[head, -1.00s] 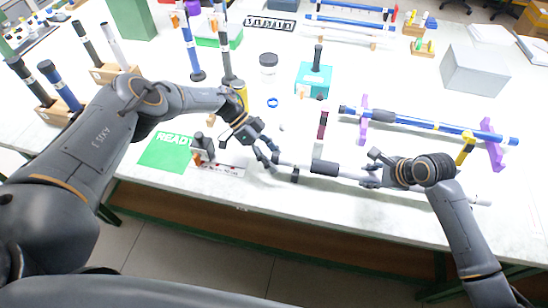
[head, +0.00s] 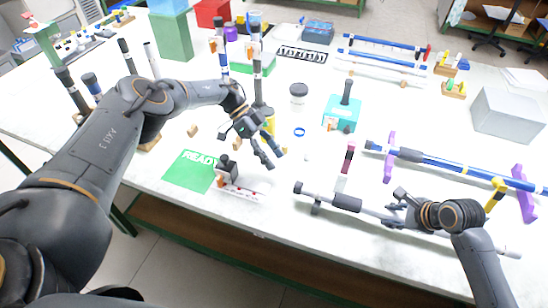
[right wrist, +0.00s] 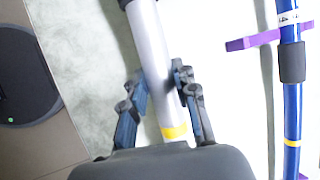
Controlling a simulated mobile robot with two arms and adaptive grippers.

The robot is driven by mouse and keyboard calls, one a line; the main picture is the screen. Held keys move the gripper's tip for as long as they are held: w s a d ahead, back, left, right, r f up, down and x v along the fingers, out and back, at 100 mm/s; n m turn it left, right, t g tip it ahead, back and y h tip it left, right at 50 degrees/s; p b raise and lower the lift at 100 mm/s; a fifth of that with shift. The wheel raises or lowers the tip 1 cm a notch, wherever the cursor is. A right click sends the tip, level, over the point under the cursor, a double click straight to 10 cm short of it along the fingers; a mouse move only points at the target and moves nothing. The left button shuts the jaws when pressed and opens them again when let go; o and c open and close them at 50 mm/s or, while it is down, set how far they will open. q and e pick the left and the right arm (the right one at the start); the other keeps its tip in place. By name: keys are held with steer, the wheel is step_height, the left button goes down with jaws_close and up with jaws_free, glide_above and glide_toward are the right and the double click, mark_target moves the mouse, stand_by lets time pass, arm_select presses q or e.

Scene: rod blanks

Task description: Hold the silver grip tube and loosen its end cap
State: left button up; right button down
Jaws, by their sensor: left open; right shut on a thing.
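The silver grip tube (head: 372,210) lies near the front edge of the table, with a black sleeve (head: 345,202) around it. A dark end cap (head: 298,188) shows at its left end. My right gripper (head: 393,215) is shut on the tube to the right of the sleeve. In the right wrist view the tube (right wrist: 152,60) runs between the right gripper's fingers (right wrist: 160,88), with a yellow band (right wrist: 174,132) near the palm. My left gripper (head: 274,160) is open and empty, up and left of the cap, apart from it.
A small dark support (head: 316,208) stands under the tube's left part. A green READY card (head: 190,170) and a white marked strip (head: 243,191) lie to the left. A blue tube (head: 440,162) on purple holders (head: 389,157) lies behind. A teal block (head: 341,114) stands further back.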

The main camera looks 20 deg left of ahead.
steer(key=shift+f, duration=0.6)
steer(key=c, duration=1)
jaws_free()
steer(key=shift+o, duration=0.2)
